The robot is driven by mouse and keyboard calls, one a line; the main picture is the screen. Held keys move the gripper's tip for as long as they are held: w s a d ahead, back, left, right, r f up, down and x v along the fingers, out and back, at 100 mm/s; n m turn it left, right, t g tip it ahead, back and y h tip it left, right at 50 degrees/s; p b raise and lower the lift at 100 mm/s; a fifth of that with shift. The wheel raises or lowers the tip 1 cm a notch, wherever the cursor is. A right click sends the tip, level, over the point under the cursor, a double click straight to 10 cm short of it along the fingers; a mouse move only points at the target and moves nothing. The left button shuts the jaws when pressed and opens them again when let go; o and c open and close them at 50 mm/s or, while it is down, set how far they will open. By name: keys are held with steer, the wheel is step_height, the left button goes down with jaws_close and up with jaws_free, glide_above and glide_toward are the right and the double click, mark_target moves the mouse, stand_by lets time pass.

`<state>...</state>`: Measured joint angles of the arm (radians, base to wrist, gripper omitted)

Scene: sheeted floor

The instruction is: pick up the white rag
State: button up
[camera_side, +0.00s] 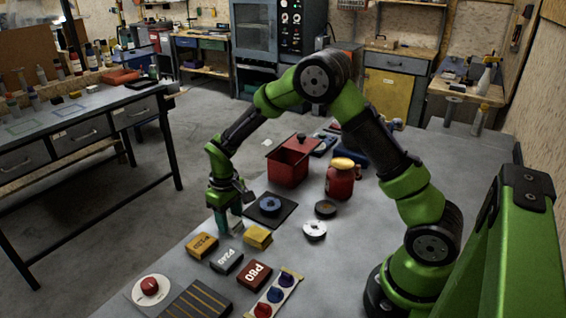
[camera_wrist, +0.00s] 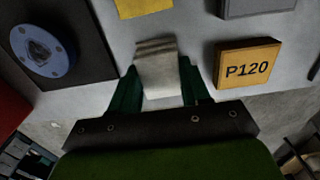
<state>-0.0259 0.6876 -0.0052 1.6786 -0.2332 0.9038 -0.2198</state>
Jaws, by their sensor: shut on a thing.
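The white rag (camera_wrist: 160,75) is a pale, folded strip between my fingers in the wrist view. My gripper (camera_wrist: 158,86) is shut on it, with one green finger on each side. The rag's far end sticks out past the fingertips and looks greyish and creased. In the side view my gripper (camera_side: 228,222) points down at the table beside the dark mat. Only a small pale bit of the rag (camera_side: 237,226) shows there, mostly hidden by the fingers. I cannot tell whether the rag is clear of the table.
Near my gripper are a P120 block (camera_side: 202,246), a plain yellow block (camera_side: 257,237), a P240 block (camera_side: 227,261) and a P80 block (camera_side: 253,275). A blue disc (camera_side: 270,206) lies on the dark mat (camera_side: 287,214). A red box (camera_side: 288,168) and red jar (camera_side: 340,183) stand behind.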

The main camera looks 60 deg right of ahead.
mark_target(229, 220)
steer(key=shift+c, duration=1.2)
steer(key=shift+r, duration=0.5)
step_height(229, 220, up, 2)
steer(key=shift+r, duration=0.2)
steer(key=s, duration=0.5)
steer(key=s+r, duration=0.1)
steer(key=s, duration=1)
steer(key=shift+d+r, duration=0.2)
steer(key=shift+r, duration=0.1)
